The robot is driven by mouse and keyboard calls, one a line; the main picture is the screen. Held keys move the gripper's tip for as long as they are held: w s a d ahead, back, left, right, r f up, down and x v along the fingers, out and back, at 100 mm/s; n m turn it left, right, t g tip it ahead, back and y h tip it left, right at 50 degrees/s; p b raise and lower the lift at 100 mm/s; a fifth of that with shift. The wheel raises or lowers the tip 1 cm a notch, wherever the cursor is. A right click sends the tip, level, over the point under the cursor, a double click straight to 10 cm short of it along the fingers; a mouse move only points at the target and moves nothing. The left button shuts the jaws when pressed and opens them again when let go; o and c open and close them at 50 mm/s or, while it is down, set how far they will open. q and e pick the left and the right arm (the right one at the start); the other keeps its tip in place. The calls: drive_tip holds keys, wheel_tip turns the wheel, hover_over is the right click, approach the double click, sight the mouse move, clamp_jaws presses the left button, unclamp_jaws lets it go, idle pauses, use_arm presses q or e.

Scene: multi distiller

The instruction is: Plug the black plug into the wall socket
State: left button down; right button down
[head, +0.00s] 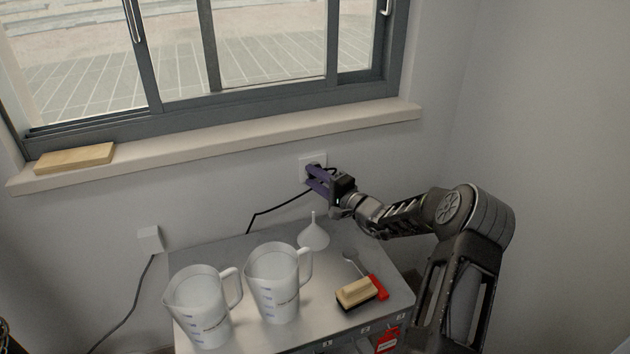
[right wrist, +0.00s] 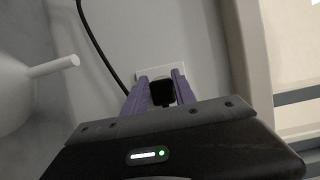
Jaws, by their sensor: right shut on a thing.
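The wall socket (head: 306,160) is a white plate on the wall below the window sill, and its edge also shows in the right wrist view (right wrist: 145,73). My right gripper (head: 316,176) is at the socket, with its purple fingers pointing at the plate. In the right wrist view, the fingers (right wrist: 157,93) are shut on the black plug (right wrist: 162,93). The plug is in front of the plate; I cannot tell whether its pins are in the socket. A black cable (head: 270,211) runs from the plug down behind the table. My left gripper is not in view.
Below is a metal table (head: 250,338) with two white measuring jugs (head: 203,307) (head: 273,283), a white funnel (head: 313,233), a brush (head: 356,292) and a red-handled tool (head: 378,287). A white plug with a grey cord (head: 149,238) is on the wall at left. A wooden block (head: 74,158) lies on the sill.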

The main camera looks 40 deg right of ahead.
drive_tip(key=c, duration=0.9)
unclamp_jaws()
drive_tip(key=shift+c, duration=0.2)
drive_tip(key=s, duration=0.7)
drive_tip(key=shift+s+d, duration=0.35)
